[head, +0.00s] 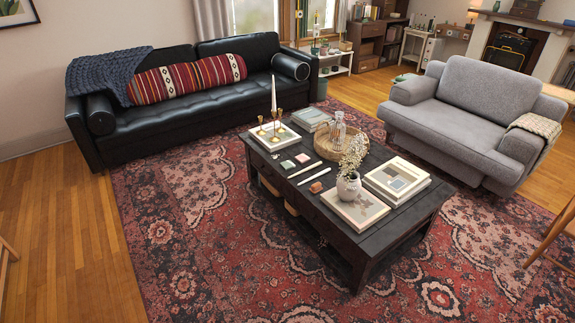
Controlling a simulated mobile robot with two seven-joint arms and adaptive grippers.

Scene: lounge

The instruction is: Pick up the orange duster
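A small orange-brown block (315,187), which looks like the orange duster, lies on the dark coffee table (334,212) near its front left edge. It is too small to make out in detail. A slim white bar (320,176) lies just behind it, and a vase (348,185) with dried flowers stands on books to its right. Nothing seems to cover the block. Neither of my grippers is in view.
The table also holds a candle holder (271,128), a woven tray (327,149), a pale green block (288,165) and books (397,180). A black sofa (195,113) stands behind left, a grey armchair (462,108) right. The patterned rug (215,255) in front is clear.

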